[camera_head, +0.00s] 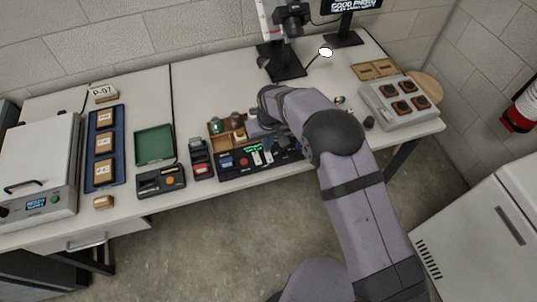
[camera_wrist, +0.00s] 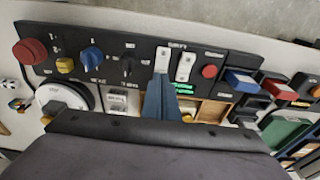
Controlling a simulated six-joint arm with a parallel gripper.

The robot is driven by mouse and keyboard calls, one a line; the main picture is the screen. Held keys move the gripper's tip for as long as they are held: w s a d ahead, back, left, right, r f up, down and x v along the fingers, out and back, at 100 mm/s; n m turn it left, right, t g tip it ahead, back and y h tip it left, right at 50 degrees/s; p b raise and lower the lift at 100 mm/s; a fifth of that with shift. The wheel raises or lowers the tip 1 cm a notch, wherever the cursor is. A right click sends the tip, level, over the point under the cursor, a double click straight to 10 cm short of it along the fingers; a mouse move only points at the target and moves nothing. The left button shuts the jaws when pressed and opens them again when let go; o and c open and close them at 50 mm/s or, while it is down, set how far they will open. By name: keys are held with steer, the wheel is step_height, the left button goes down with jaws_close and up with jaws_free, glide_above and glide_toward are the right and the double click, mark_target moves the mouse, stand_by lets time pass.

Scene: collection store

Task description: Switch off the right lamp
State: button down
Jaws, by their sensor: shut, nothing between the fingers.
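The dark control panel (camera_head: 226,172) stands at the table's front edge. In the wrist view the panel (camera_wrist: 143,52) carries two white lever switches side by side, the left one (camera_wrist: 162,60) and the right one (camera_wrist: 185,66). The wrist view faces the panel from the opposite side, so its left switch is the right-hand one in the head view (camera_head: 268,156). My gripper (camera_wrist: 161,80) is shut and empty, its tips at the lower end of that switch. I cannot tell whether they touch it.
The panel also holds a red mushroom button (camera_wrist: 30,51), a blue knob (camera_wrist: 92,55), a black knob (camera_wrist: 127,65) and a small red button (camera_wrist: 209,71). A wooden compartment box (camera_head: 214,130) stands behind it. Stamps (camera_head: 201,157) and a green tray (camera_head: 155,145) are left.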

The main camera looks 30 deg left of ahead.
steer(key=shift+f+b, duration=0.4)
steer(key=shift+f, duration=0.15)
steer(key=shift+r, duration=0.1)
step_height(320, 180, up, 7)
steer(key=p, duration=0.4)
stand_by(0.8)
stand_by(0.3)
